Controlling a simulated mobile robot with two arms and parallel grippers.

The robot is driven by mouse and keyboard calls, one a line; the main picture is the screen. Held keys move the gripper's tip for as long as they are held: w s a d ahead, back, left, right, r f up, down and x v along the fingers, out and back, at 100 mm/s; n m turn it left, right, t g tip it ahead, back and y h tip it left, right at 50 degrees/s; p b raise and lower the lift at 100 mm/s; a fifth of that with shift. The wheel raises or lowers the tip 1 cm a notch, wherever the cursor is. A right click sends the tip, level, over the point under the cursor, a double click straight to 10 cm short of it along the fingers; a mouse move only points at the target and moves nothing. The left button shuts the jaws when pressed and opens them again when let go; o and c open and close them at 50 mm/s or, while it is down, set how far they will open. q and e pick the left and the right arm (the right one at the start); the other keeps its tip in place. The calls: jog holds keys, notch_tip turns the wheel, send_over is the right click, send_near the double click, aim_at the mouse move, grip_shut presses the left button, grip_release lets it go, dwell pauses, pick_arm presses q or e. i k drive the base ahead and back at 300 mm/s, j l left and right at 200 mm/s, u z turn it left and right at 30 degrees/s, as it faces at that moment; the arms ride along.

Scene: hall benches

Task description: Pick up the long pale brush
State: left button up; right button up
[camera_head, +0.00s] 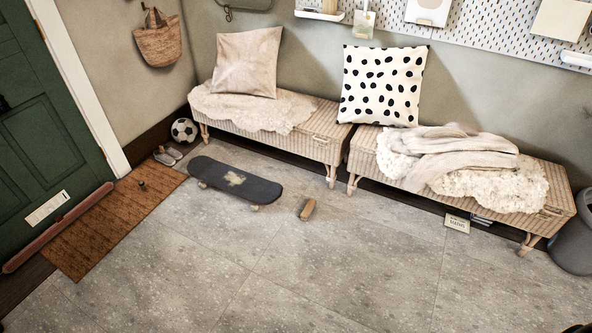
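A small tan, brush-like block (307,209) lies on the grey tiled floor, in front of the gap between the two benches. It has a pale brown top and a darker side. It is the only thing in view that looks like the brush, and its bristles cannot be made out clearly. Nothing touches it. Neither of my grippers can be made out in the head view. A small dark shape shows at the bottom right corner, too cut off to identify.
A dark skateboard (235,180) lies just left of the block. Wicker benches stand behind, left (318,130) and right (557,197). A brown doormat (125,215) lies by the green door (50,130). A grey bin (574,240) stands far right. The front floor is clear.

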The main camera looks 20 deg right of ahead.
aim_at(311, 205)
jog(key=i+j+z, duration=0.1)
jog(key=i+z, duration=0.25)
jog(key=i, duration=0.15)
jog(key=i+j+z, duration=0.6)
jog(key=i+z, duration=0.15)
jog(key=i, duration=0.15)
